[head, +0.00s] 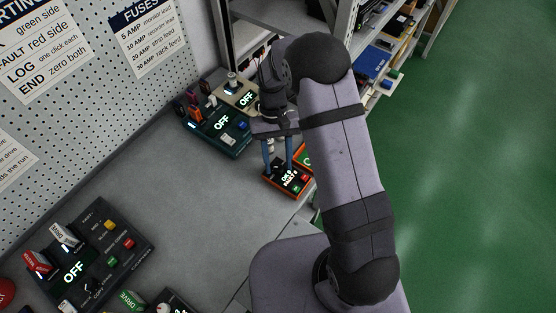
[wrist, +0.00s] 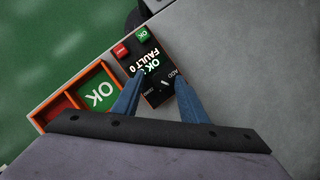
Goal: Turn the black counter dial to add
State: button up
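The counter box (wrist: 151,62) is dark with an orange edge. It has a lit display reading OK and FAULT 0, though the OK digit is partly hidden by a finger. The black dial (wrist: 165,86) with a white mark sits at its near end, beside the word ADD. My gripper (wrist: 161,76) is open, its two blue fingers apart on either side of the dial; I cannot tell whether they touch it. In the head view the counter box (head: 290,182) lies at the bench edge, under my gripper (head: 278,172).
A red button (wrist: 120,50) and a green button (wrist: 142,33) are on the counter box. An orange-rimmed tray marked OK (wrist: 97,95) stands beside it. In the head view, a teal OFF unit (head: 232,143) is behind and a black OFF unit (head: 110,232) at left. The bench middle (head: 190,200) is clear.

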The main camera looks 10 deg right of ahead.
jog(key=b+v, duration=0.2)
jog(key=v, duration=0.5)
jog(key=shift+r+b, duration=0.15)
jog(key=shift+b, duration=0.15)
jog(key=s+d+t, duration=0.2)
jog(key=s+d, duration=0.1)
jog(key=s, duration=0.5)
jog(key=s+d+r+t, duration=0.1)
jog(key=s+d, duration=0.3)
jog(key=s, duration=0.4)
jog(key=shift+s+r+t, duration=0.15)
jog(key=shift+t, duration=0.55)
